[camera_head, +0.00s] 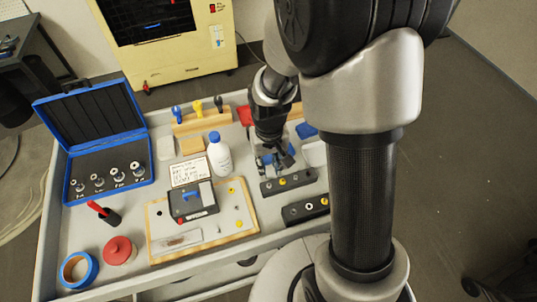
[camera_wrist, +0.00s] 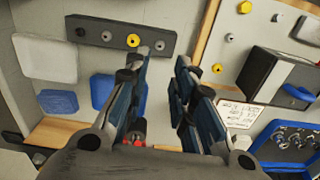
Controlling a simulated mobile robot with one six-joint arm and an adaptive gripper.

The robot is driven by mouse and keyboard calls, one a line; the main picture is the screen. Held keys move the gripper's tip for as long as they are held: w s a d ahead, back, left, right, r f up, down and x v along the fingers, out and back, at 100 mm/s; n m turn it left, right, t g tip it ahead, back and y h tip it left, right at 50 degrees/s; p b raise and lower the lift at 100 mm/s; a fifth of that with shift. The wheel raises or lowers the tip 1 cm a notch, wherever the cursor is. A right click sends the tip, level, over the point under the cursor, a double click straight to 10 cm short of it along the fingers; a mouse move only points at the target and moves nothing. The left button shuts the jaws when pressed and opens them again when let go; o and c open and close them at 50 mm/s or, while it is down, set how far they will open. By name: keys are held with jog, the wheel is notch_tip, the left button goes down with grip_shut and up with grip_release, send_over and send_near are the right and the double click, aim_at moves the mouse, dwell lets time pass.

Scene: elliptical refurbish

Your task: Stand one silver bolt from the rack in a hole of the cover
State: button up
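A black rack (camera_head: 288,181) stands right of the wood-edged board, below my gripper in the head view. In the wrist view the rack (camera_wrist: 118,42) is at the upper left and carries silver bolts (camera_wrist: 106,36) and a yellow one (camera_wrist: 133,40). My gripper (camera_head: 273,160) is above the table behind the rack. In the wrist view its fingers (camera_wrist: 164,62) are apart with nothing between them. The wood-edged board (camera_head: 156,247) has small yellow and silver pieces and a black box (camera_head: 193,202) on it. I cannot tell which part is the cover.
A second black rack (camera_head: 305,208) is nearer the front edge. A white bottle (camera_head: 219,156) and a label card (camera_head: 187,170) stand behind the board. A white tray (camera_wrist: 48,57) and blue pieces (camera_wrist: 112,92) lie near the rack. An open blue case (camera_head: 98,130) is at left.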

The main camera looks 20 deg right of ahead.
aim_at(269, 185)
notch_tip(269, 185, down, 10)
jog(key=b, duration=0.3)
jog(key=shift+r, duration=0.1)
jog(key=shift+c, duration=0.5)
grip_shut()
